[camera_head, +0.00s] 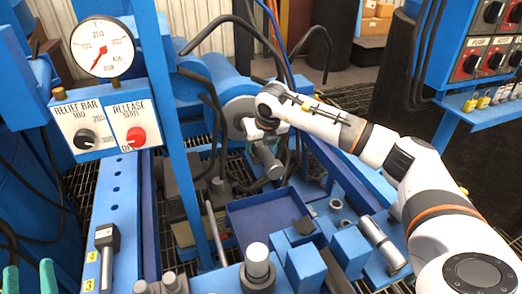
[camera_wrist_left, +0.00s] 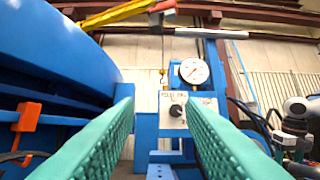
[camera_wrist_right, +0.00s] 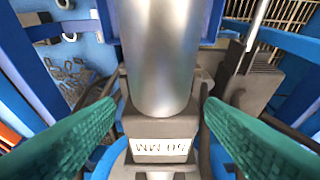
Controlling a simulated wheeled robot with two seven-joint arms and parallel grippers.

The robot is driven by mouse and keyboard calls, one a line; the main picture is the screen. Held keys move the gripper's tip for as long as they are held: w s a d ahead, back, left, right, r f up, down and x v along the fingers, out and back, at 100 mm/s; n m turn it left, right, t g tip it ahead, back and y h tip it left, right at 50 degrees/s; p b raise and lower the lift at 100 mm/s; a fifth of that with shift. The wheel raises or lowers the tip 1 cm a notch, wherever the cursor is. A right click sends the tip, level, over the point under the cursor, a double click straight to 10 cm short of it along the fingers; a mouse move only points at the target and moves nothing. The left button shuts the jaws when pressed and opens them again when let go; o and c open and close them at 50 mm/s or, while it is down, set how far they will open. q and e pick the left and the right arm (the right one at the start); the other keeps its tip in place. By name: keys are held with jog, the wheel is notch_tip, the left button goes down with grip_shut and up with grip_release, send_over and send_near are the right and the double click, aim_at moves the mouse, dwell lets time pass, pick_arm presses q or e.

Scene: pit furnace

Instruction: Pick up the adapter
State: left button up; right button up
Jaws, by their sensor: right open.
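In the right wrist view a smooth silver cylinder (camera_wrist_right: 160,45) points down the picture onto a dark grey block (camera_wrist_right: 158,118). The block carries a white label that reads upside down as about "50 MM". I take this piece to be the adapter, but cannot be sure. My right gripper (camera_wrist_right: 158,125) is open, with one green finger on each side of the block and visible gaps. In the head view my right fingers are hidden beyond the wrist. My left gripper (camera_head: 30,278) is at the lower left of the head view. Its green fingers (camera_wrist_left: 155,130) stand wide apart and empty.
A blue tray (camera_head: 268,215) lies below my right wrist. A gauge (camera_head: 102,47) and a knob panel (camera_head: 100,125) stand at the left beside a blue post. A grey tool (camera_head: 107,240) lies on the left rail. Black hoses hang near my right wrist.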

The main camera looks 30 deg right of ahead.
aim_at(261, 143)
jog(key=shift+c, duration=0.2)
jog(key=c, duration=1.2)
jog(key=shift+r, duration=0.15)
grip_shut()
pick_arm(q)
jog(key=shift+w, duration=0.1)
pick_arm(e)
jog(key=shift+r, duration=0.1)
